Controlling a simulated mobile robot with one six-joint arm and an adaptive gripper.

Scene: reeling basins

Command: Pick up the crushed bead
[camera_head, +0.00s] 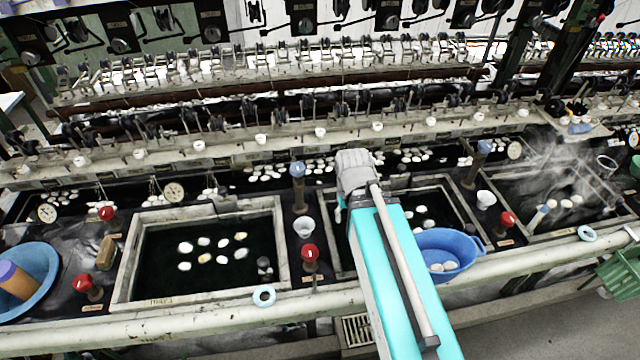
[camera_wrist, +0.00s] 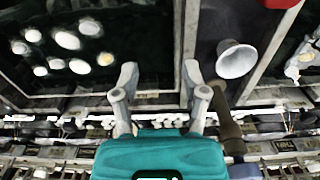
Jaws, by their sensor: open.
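I cannot pick out a crushed bead for certain. Several whitish oval pieces (camera_head: 203,242) float in the dark water of the left basin, one or two looking yellowish. More pale pieces (camera_wrist: 68,40) show at upper left in the wrist view; one at the right of that group has a yellowish middle (camera_wrist: 105,59). My gripper (camera_wrist: 158,77) is open, with nothing between its fingers. In the head view my gripper (camera_head: 355,168) is over the far edge of the middle basin, and my arm hides part of that basin.
A white cup (camera_head: 303,227) and red knob (camera_head: 309,252) stand between the basins; the cup shows beside my gripper in the wrist view (camera_wrist: 236,61). A blue bowl (camera_head: 447,244) holding pale pieces sits right of my arm. Reeling machinery (camera_head: 270,70) lines the back.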

